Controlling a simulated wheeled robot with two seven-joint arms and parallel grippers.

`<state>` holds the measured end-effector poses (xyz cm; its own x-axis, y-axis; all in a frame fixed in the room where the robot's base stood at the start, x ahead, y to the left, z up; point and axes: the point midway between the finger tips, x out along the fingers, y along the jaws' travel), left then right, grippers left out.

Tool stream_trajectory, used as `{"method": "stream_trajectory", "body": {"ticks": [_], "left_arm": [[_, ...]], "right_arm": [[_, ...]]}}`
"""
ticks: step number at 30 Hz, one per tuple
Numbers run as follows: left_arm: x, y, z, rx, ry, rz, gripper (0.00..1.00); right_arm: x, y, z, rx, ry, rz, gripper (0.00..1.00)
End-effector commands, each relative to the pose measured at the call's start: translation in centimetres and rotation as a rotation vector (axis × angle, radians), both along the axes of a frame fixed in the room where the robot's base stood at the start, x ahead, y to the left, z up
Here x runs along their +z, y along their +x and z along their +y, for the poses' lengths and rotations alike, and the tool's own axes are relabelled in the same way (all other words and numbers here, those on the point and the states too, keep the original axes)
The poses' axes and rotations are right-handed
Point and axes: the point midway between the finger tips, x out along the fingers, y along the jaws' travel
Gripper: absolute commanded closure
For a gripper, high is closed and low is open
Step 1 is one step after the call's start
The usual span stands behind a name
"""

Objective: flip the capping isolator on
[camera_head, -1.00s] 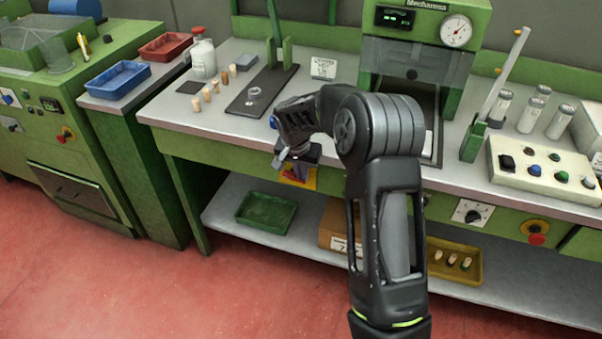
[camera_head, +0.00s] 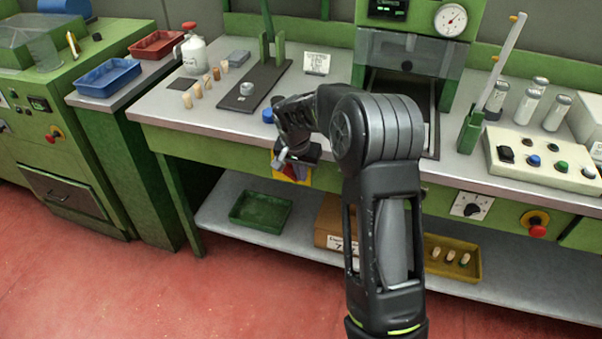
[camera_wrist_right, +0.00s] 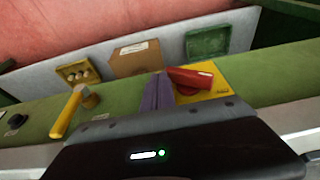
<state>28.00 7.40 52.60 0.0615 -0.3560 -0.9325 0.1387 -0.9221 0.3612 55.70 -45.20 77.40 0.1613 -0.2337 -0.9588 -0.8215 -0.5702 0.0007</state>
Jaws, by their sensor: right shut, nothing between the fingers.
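The isolator is a red rotary handle (camera_wrist_right: 192,80) on a yellow plate (camera_wrist_right: 222,86), fixed to the green front of the bench. In the wrist view the handle lies roughly crosswise, slightly tilted. In the head view the yellow plate (camera_head: 277,163) is mostly hidden behind my right gripper (camera_head: 284,157). My right gripper is shut and empty. In the wrist view its purple-grey fingers (camera_wrist_right: 156,93) are just left of the red handle, close to its end; I cannot tell if they touch. My left gripper is not in view.
A yellow-handled lever (camera_wrist_right: 68,114) sticks out of the bench front, left of the isolator in the wrist view. A black rotary knob (camera_head: 471,207) and red button (camera_head: 537,230) are farther right. The lower shelf holds a green tray (camera_head: 261,226) and a box (camera_head: 328,240).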

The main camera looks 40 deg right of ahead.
Motion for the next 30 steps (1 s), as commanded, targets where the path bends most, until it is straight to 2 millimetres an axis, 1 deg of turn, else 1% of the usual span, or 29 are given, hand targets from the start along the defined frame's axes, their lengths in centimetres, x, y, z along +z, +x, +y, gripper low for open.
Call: {"method": "stream_trajectory", "body": {"ticks": [10,22,30], "left_arm": [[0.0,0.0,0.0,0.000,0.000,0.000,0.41],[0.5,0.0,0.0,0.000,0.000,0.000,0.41],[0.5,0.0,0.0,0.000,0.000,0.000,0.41]], "right_arm": [[0.1,0.1,0.1,0.000,0.001,-0.001,1.00],[0.7,1.1,0.8,0.000,0.001,-0.001,1.00],[0.7,1.3,0.9,0.001,0.001,-0.002,1.00]]}}
